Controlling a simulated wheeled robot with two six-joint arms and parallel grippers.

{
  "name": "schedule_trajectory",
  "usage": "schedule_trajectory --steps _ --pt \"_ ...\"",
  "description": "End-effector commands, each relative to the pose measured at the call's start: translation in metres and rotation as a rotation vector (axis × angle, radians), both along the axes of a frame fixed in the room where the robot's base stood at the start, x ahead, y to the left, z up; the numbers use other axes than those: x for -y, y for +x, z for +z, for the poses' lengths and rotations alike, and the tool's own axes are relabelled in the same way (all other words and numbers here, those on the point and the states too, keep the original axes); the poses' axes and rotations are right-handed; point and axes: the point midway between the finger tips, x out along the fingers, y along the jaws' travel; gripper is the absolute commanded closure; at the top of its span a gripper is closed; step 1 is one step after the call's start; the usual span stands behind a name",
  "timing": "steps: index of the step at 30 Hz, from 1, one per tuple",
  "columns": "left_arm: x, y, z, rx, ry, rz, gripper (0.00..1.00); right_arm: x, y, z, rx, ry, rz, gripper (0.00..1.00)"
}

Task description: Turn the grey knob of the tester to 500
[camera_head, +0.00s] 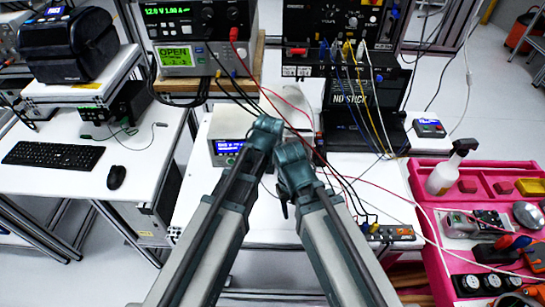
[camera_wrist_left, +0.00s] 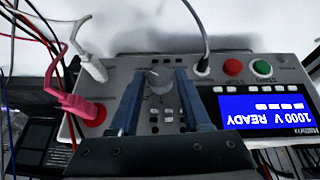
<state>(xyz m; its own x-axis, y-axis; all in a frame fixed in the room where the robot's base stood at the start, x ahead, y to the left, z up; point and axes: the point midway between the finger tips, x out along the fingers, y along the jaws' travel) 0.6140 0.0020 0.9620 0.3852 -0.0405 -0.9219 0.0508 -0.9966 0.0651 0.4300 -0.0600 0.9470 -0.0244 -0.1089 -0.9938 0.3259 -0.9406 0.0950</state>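The tester (camera_head: 229,146) stands on the white bench in the head view, partly hidden by my left arm. In the left wrist view the tester (camera_wrist_left: 112,75) appears upside down, and its blue display (camera_wrist_left: 262,112) reads "1000 V READY". Its grey knob (camera_wrist_left: 159,82) lies between the fingers of my left gripper (camera_wrist_left: 161,72). The fingers are apart on both sides of the knob, and I cannot tell whether they touch it. My right arm's wrist (camera_head: 293,160) is beside the left one in the head view; its fingers are hidden.
The tester also has a red button (camera_wrist_left: 232,67), a green button (camera_wrist_left: 262,68) and a pink plug (camera_wrist_left: 85,107). Cables cross the bench around my arms. A laptop (camera_head: 350,118) is behind to the right, and a pink tray (camera_head: 432,215) is at the right.

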Motion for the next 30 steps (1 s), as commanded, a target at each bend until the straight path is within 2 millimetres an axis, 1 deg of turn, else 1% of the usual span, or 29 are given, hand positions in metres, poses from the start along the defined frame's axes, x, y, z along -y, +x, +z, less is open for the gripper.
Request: schedule_trajectory --steps 1,7,14,19,25,30 --pt "0.0 0.0 0.0 0.0 0.0 0.0 0.63 0.0 0.0 0.0 0.0 0.0 0.0 0.47" --pt "0.0 0.0 0.0 0.0 0.0 0.0 0.99 0.0 0.0 0.0 0.0 0.0 0.0 0.47" --pt "-0.001 0.0 0.0 0.0 -0.007 0.001 1.0 0.0 0.0 -0.001 0.0 0.0 0.0 0.47" --pt "-0.003 -0.001 -0.002 0.002 -0.056 0.01 1.0 0.0 0.0 -0.003 0.0 0.0 0.0 0.47" --pt "-0.006 -0.002 -0.004 0.009 -0.188 0.027 1.0 0.0 0.0 -0.01 0.0 0.0 0.0 0.47" --pt "-0.008 -0.002 -0.006 0.014 -0.325 0.043 1.0 0.0 0.0 -0.02 0.0 0.0 0.0 0.47"
